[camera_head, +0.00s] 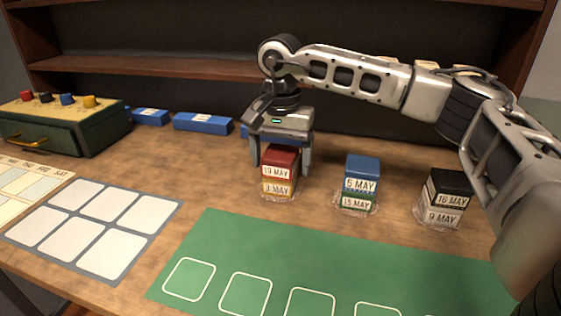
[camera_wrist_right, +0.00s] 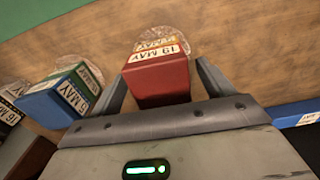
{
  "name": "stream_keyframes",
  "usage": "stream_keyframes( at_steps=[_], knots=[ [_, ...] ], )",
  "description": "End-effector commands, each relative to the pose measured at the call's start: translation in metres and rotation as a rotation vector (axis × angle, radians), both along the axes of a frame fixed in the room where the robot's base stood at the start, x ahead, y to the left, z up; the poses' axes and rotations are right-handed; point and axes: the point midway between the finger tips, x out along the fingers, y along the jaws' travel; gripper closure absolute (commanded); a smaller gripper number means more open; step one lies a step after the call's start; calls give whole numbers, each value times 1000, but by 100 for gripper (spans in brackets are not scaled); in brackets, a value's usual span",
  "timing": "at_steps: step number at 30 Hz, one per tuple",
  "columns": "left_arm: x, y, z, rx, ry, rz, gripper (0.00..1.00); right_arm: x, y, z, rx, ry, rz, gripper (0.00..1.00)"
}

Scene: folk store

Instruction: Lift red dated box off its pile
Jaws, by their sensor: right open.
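The red box (camera_head: 280,161), labelled 19 MAY, sits on top of a yellowish box (camera_head: 278,187) in the leftmost pile. It also shows in the right wrist view (camera_wrist_right: 158,82), with the yellowish box (camera_wrist_right: 157,44) partly hidden beyond it. My right gripper (camera_head: 281,165) is over this pile from above, its two fingers apart on either side of the red box. In the right wrist view the open fingers (camera_wrist_right: 163,80) flank the red box, with a small gap visible at least on the right side. My left gripper is not in view.
A pile with a blue box (camera_head: 362,170) on a green one stands to the right, then a black box (camera_head: 450,184) on another. A green mat (camera_head: 330,255) with white outlines lies in front. A grey-white grid card (camera_head: 95,228), green drawer chest (camera_head: 70,132) and blue blocks (camera_head: 203,122) lie left.

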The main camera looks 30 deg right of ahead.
Motion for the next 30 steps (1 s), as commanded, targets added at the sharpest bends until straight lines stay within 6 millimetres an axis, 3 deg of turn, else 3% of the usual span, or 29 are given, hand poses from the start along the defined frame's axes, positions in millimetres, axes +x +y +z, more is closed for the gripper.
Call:
stream_keyframes(
  at_steps=[2,6,7,20,26,30],
  knots=[
    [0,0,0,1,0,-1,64,0,0,0,0,0,0,25],
    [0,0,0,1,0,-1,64,0,0,0,0,0,0,64],
    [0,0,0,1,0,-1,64,0,0,0,0,0,0,70],
    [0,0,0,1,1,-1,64,1,0,9,2,-4,-1,70],
    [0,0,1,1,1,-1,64,0,1,36,2,-5,1,70],
    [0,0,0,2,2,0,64,-23,12,63,2,-6,5,70]
  ],
)
